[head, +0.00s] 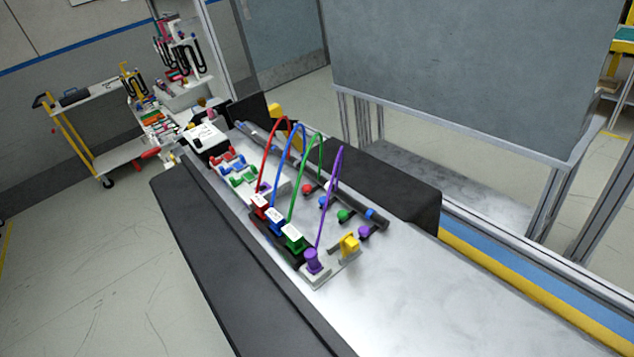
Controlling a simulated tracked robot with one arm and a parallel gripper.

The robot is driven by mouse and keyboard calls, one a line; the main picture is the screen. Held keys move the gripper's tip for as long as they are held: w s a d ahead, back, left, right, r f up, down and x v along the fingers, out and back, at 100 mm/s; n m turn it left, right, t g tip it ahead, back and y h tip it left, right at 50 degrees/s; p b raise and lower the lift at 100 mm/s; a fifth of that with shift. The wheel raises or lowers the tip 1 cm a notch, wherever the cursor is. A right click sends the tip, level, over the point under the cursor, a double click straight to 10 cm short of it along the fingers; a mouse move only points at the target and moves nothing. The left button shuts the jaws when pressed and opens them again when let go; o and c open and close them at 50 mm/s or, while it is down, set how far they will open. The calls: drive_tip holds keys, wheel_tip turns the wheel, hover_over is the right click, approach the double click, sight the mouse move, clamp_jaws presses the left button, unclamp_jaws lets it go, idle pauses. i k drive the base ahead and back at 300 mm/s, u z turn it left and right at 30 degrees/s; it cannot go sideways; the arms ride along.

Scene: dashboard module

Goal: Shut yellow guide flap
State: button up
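A small yellow piece (349,243), which looks like the guide flap, stands up on a light base on the metal worktop (420,280). It is just right of a purple connector (313,262) on a grey block. It is too small to tell its hinge or exact angle. My gripper is not in this view, so I cannot tell where it is relative to the flap.
Red, blue, green and purple cables (328,185) arch above the worktop to coloured plugs along a dark bar (372,215). Black rails (230,260) border the worktop. The worktop's near right part is clear. A trolley (85,130) stands at the far left.

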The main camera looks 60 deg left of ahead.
sight(347, 244)
drive_tip(key=u, duration=0.1)
drive_tip(key=k, duration=1.3)
drive_tip(key=u, duration=0.75)
drive_tip(key=i, duration=0.5)
